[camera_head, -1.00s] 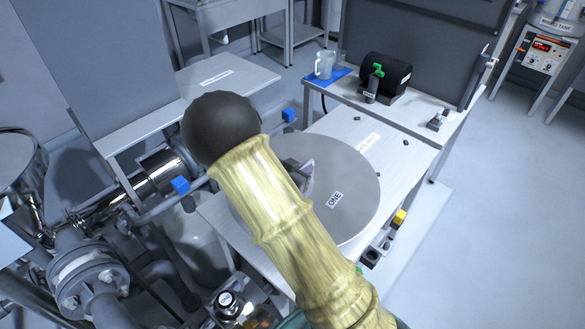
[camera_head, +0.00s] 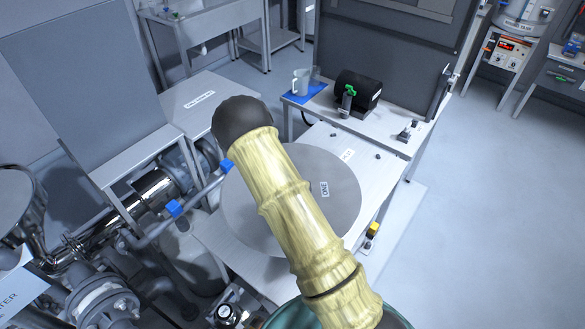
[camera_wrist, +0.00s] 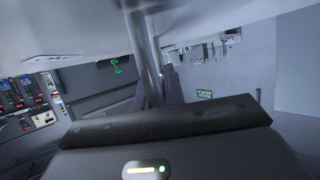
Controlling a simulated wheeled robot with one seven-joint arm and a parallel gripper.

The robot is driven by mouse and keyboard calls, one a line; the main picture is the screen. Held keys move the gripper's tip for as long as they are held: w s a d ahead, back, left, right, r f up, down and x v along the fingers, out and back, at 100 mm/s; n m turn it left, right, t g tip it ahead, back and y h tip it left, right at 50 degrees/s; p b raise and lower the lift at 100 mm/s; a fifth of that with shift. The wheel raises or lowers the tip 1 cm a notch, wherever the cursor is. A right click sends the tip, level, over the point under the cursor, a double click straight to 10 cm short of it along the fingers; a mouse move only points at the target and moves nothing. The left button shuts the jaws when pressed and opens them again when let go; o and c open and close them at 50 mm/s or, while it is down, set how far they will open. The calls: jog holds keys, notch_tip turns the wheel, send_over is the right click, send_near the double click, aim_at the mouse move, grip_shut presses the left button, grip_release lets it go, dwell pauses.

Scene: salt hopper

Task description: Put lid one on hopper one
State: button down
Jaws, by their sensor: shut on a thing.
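Lid one (camera_head: 339,185) is a flat, pale grey disc with a "ONE" label. In the head view it appears over the pale worktop, its middle covered by my arm; I cannot tell its exact height above the worktop. My gripper (camera_wrist: 157,86) is shut on the lid's handle, with its fingers upright in the wrist view. The pale surface across the top of the wrist view (camera_wrist: 60,30) appears to be the lid's. My gripper is hidden behind my arm in the head view. A shiny steel bowl-shaped vessel (camera_head: 18,205) is cut off at the left edge; I cannot read whether it is hopper one.
Pipes with blue-handled valves (camera_head: 174,208) and a flange (camera_head: 105,303) crowd the left. A dark grey panel (camera_head: 85,95) stands behind them. A bench with a jug (camera_head: 300,82) and a black cylinder (camera_head: 358,90) is at the back. Floor is open at right.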

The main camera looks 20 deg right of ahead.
jog(key=s+a+n+y+p, duration=0.1)
jog(key=s+n+y+p, duration=0.1)
jog(key=p, duration=0.1)
jog(key=shift+s+a+r, duration=0.25)
jog(key=shift+a+r, duration=0.15)
jog(key=shift+s+a+f+n+t+y+p, duration=0.15)
jog(key=shift+s+a+n+t+y+p, duration=0.15)
jog(key=shift+s+y+p, duration=0.2)
jog(key=shift+w, duration=0.1)
